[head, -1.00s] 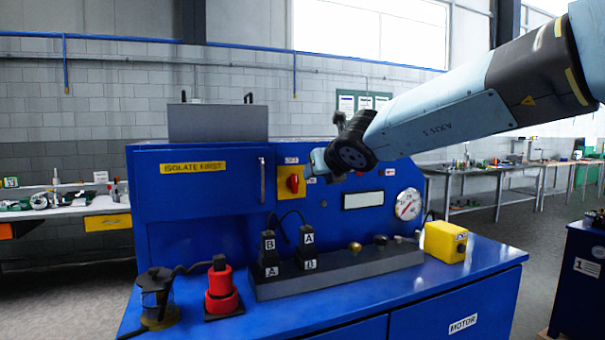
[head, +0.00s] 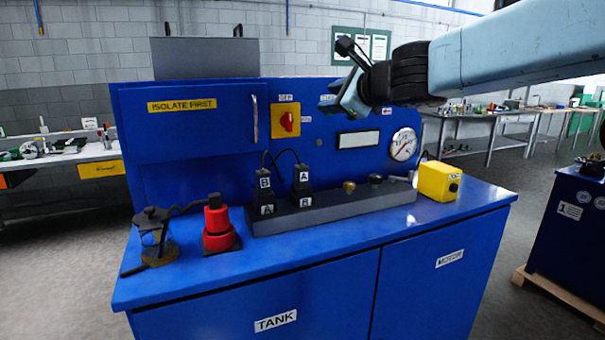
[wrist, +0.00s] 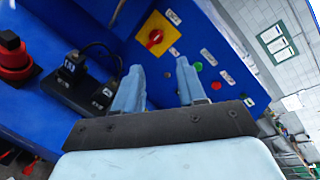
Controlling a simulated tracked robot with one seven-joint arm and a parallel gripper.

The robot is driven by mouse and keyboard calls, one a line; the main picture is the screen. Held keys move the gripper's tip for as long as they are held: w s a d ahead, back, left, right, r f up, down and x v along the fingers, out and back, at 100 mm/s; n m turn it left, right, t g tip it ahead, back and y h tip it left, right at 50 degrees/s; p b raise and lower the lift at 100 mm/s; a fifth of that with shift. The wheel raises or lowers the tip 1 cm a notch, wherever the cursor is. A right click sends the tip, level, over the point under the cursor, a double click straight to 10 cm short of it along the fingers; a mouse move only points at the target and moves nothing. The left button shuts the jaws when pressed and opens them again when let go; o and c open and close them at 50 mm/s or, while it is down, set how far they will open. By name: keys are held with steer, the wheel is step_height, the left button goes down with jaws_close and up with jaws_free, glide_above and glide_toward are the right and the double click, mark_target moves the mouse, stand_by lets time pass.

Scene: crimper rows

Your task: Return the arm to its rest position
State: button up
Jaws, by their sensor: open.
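My gripper (wrist: 158,90) shows in the wrist view with its two pale blue fingers apart and nothing between them. In the head view my gripper (head: 340,97) is in front of the upper right of the blue cabinet's back panel (head: 195,145), right of the red rotary switch (head: 289,121) on its yellow plate. The arm reaches in from the upper right. In the wrist view the red switch (wrist: 155,37) lies beyond the fingers, above and between them, apart from them.
On the blue bench top stand a grey block with black A and B plugs (head: 304,184), a red cylinder (head: 217,222), a glass jar (head: 155,238) and a yellow box (head: 438,180). A gauge (head: 403,144) sits on the panel. A pallet with a blue unit (head: 570,215) stands at right.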

steer(key=s+d+f+n+g+h, duration=0.3)
steer(key=s+d+f+n+h, duration=0.1)
steer(key=s+d+f+n, duration=0.4)
steer(key=s+d+f+n+g+h, duration=0.4)
steer(key=s+d+f+n, duration=0.5)
steer(key=s, duration=0.5)
steer(key=f+n, duration=0.1)
steer(key=n, duration=0.1)
steer(key=shift+s+f+n+g, duration=0.2)
steer(key=shift+f+n+g, duration=0.1)
steer(key=shift+f+n, duration=0.1)
